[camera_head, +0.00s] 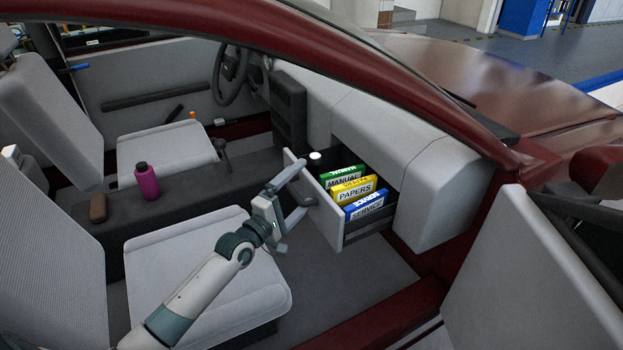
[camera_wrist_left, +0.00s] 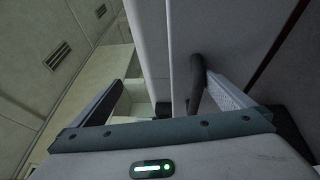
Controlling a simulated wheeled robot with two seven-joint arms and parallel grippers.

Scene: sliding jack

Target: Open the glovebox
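The glovebox (camera_head: 322,217) is a light grey drawer that stands pulled out from the dashboard, so its inside shows. Inside it are a green manual (camera_head: 343,176), a yellow papers box (camera_head: 353,189) and a blue service box (camera_head: 366,204). My left gripper (camera_head: 303,185) is at the drawer's front, its fingers spread wide. In the left wrist view, the dark handle (camera_wrist_left: 198,82) is close to the right finger, and the pale drawer front (camera_wrist_left: 150,40) lies between the fingers. Contact with the handle is unclear. My right gripper is not in view.
A white-capped item (camera_head: 315,158) is near the drawer's back left corner. The light seat (camera_head: 210,260) lies under my left arm. A pink bottle (camera_head: 147,181) and a brown item (camera_head: 97,208) are on the console. The open car door (camera_head: 540,280) is at right.

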